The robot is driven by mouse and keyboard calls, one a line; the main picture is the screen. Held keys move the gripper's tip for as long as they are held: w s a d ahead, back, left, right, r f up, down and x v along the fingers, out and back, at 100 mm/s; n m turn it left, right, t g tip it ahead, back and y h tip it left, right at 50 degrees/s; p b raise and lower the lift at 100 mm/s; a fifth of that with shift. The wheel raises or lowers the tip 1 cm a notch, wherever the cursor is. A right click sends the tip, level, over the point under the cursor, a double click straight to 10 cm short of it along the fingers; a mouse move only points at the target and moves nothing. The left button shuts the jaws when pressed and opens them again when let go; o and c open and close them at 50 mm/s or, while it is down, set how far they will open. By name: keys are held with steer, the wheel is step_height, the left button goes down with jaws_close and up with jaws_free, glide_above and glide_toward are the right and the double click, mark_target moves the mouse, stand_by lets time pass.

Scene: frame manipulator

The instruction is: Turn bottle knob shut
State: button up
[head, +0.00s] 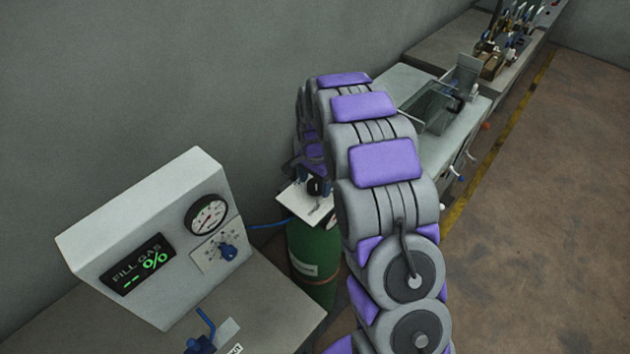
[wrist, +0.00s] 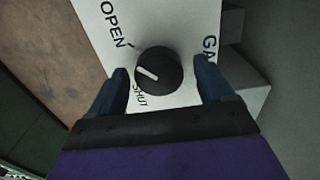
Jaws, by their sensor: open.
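The black bottle knob (wrist: 158,73) sits on a white plate (wrist: 172,18) marked OPEN and SHUT in the wrist view. The white line on the knob is at its left side, angled up and left, between the two labels. My gripper (wrist: 161,82) is open, with one blue finger on each side of the knob and visible gaps to it. In the head view the green bottle (head: 315,262) stands below the white plate (head: 305,203). My arm hides part of the bottle and plate there, and the gripper tips are hard to make out.
A fill gas panel (head: 150,235) with a gauge (head: 208,215) and a blue knob (head: 228,252) stands left of the bottle. A blue hose (head: 268,226) runs between panel and bottle. Benches line the wall beyond my arm. The floor (head: 540,220) at right is clear.

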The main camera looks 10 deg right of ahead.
steer(key=shift+c, duration=0.2)
steer(key=c, duration=1)
steer(key=shift+n, duration=0.3)
steer(key=n+b, duration=0.1)
steer(key=n, duration=0.2)
steer(key=shift+n, duration=0.4)
steer(key=n, duration=0.4)
steer(key=shift+d+b, duration=0.1)
steer(key=shift+b, duration=0.25)
steer(key=n, duration=0.5)
steer(key=shift+n, duration=2.2)
steer(key=shift+d, duration=0.1)
